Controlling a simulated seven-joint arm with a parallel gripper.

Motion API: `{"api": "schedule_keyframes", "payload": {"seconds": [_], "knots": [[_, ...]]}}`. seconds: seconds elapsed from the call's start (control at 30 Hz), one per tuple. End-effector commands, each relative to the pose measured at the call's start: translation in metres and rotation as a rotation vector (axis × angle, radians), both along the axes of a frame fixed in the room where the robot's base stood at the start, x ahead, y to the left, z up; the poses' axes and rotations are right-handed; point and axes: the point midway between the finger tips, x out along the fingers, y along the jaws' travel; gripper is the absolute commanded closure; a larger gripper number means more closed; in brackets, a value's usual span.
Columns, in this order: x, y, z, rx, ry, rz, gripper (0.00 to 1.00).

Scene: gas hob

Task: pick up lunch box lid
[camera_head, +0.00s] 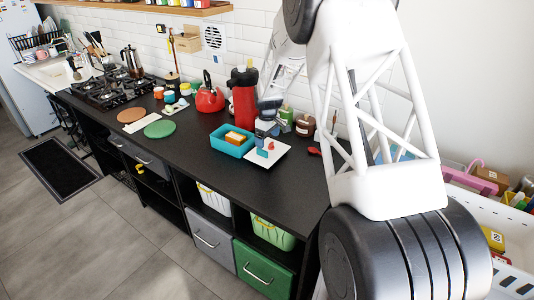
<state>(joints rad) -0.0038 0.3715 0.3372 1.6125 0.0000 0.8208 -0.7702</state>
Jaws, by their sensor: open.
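A teal lunch box (218,145), open at the top, stands on the black counter with orange-brown food in it. Just right of it lies a flat white square piece (279,158) with small red and blue things on it. I cannot tell whether this piece is the lid or a plate, and no other lid can be made out for certain. My gripper (266,134) is over the far edge of the white piece, beside the lunch box. It is open, with nothing seen held. Its fingers are small here, and whether they touch anything is unclear.
A red flask (243,105) and red kettle (210,98) stand behind the lunch box. Small jars (304,125) stand right of my gripper. Green (160,129) and orange (130,115) discs lie to the left. The counter's front strip is clear.

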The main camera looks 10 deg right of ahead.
Motion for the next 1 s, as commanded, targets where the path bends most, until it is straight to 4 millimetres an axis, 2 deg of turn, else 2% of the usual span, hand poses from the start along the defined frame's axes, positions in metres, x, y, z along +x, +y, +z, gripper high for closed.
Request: {"api": "schedule_keyframes", "payload": {"seconds": [0.27,0.7,1.0], "knots": [[0.0,0.0,-0.002,0.0,0.0,0.0,0.0],[0.001,0.001,-0.044,0.0,0.001,0.0,0.0],[0.001,0.0,-0.051,0.0,-0.001,0.0,0.0]]}}
